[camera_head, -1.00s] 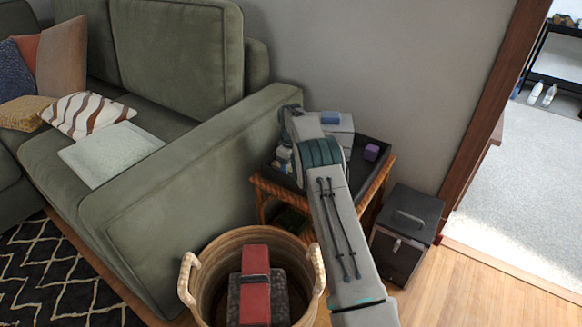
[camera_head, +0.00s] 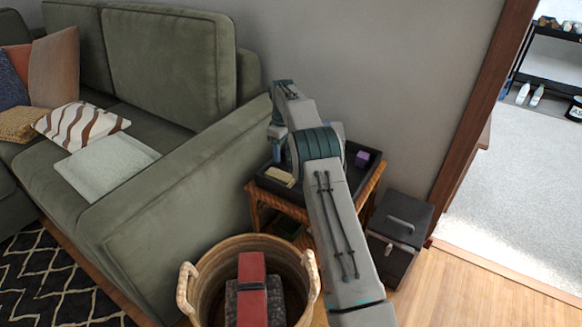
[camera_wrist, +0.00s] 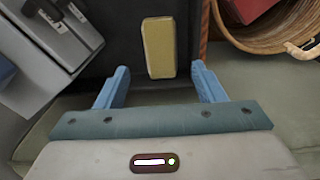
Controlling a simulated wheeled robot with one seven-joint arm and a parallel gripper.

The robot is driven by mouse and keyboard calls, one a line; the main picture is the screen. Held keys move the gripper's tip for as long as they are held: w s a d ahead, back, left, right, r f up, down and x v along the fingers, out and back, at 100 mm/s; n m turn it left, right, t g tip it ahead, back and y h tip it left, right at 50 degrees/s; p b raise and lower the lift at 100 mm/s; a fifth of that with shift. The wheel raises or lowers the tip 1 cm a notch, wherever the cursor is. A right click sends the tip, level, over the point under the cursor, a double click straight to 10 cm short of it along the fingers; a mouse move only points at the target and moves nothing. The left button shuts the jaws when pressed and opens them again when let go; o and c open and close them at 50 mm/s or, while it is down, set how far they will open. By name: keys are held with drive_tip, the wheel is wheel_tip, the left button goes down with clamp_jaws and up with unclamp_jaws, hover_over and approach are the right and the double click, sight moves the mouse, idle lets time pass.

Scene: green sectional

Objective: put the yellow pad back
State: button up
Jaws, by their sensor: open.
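The yellow pad (camera_head: 280,176) lies flat in the left part of the black tray on the small wooden side table. In the wrist view the yellow pad (camera_wrist: 158,48) lies just beyond my fingertips, lined up between them, with dark tray surface around it. My gripper (camera_wrist: 160,82) is open with nothing between its blue fingers. In the head view my gripper (camera_head: 277,152) is above the tray's left side, above and behind the pad. My arm hides the middle of the tray.
The black tray (camera_head: 374,172) also holds a purple block (camera_head: 362,158). A wicker basket (camera_head: 205,262) with a red-topped item stands in front of the table. A black box (camera_head: 400,225) is to the right. The green sofa arm (camera_head: 180,170) is close on the left.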

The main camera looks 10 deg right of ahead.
drive_tip(key=s+r+m, duration=0.4)
drive_tip(key=s+r, duration=1.1)
drive_tip(key=s, duration=0.4)
drive_tip(key=s+f+m, duration=0.1)
drive_tip(key=s+m, duration=0.1)
drive_tip(key=s, duration=1.2)
drive_tip(key=s+a+f+m+t, duration=0.1)
drive_tip(key=s+f+m, duration=0.1)
drive_tip(key=s, duration=1.2)
drive_tip(key=shift+a+f+m, duration=0.15)
drive_tip(key=shift+f+m, duration=0.05)
drive_tip(key=shift+m, duration=0.2)
wheel_tip(320, 180, up, 27)
drive_tip(key=t+p, duration=0.1)
drive_tip(key=p, duration=2.3)
drive_tip(key=shift+r+t+p, duration=0.2)
drive_tip(key=shift+t+p, duration=0.1)
drive_tip(key=shift+t, duration=0.1)
